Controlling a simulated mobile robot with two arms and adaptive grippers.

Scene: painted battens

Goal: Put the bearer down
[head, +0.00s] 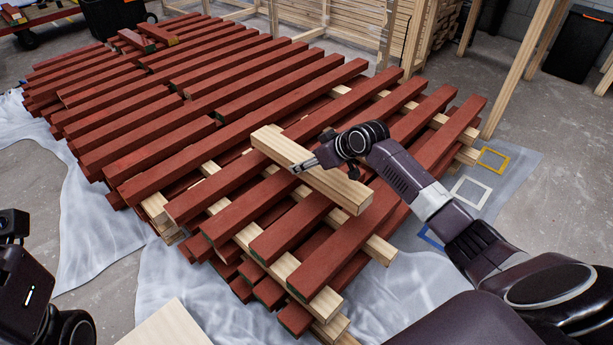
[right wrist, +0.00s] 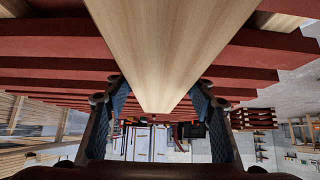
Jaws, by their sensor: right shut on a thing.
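A pale bare-wood bearer (head: 310,170) lies crosswise over the red battens on the right part of the stack. My right gripper (head: 299,166) is shut on it near its middle. In the right wrist view the bearer (right wrist: 158,50) runs between the two fingers, with red battens behind it. I cannot tell whether its underside touches the battens. Part of my left arm shows at the left edge of the head view, but its fingers are out of sight.
Red-painted battens (head: 240,95) lie in layers over pale cross pieces (head: 235,240), with gaps between them. A few short pieces (head: 150,37) lie on top at the far left. Grey sheeting (head: 95,225) covers the floor, with yellow (head: 494,151), white and blue square frames at right. Timber posts (head: 527,65) stand behind.

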